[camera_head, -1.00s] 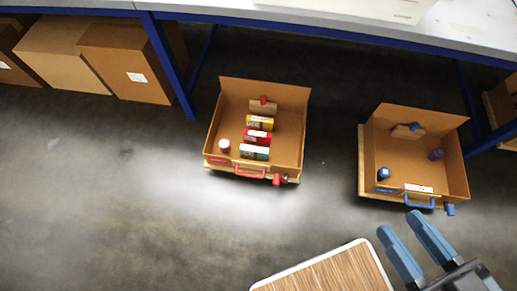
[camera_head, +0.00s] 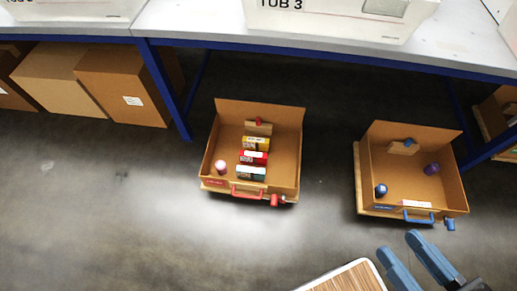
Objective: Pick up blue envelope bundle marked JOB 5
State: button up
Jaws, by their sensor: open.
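No blue envelope bundle marked JOB 5 can be made out in the head view. My gripper (camera_head: 408,258) is at the lower right, with two blue fingers spread apart and nothing between them. It is in front of and below the right-hand cardboard box in the picture, beside a wood-grained surface with a white rim (camera_head: 345,277).
A cardboard box with a red handle (camera_head: 246,190) holds yellow, red and teal-white packs. A box with a blue handle (camera_head: 418,216) holds small blue and purple items. A white-topped bench (camera_head: 200,22) carries tubs, one marked TUB 3 (camera_head: 330,18). Closed cartons (camera_head: 125,85) stand left.

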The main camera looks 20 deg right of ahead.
aim_at(253, 173)
jog(key=i+j, duration=0.45)
jog(key=j, duration=0.15)
jog(key=i+j, duration=0.45)
jog(key=j, duration=0.15)
jog(key=i+j, duration=0.45)
jog(key=j+u, duration=0.05)
jog(key=j, duration=0.1)
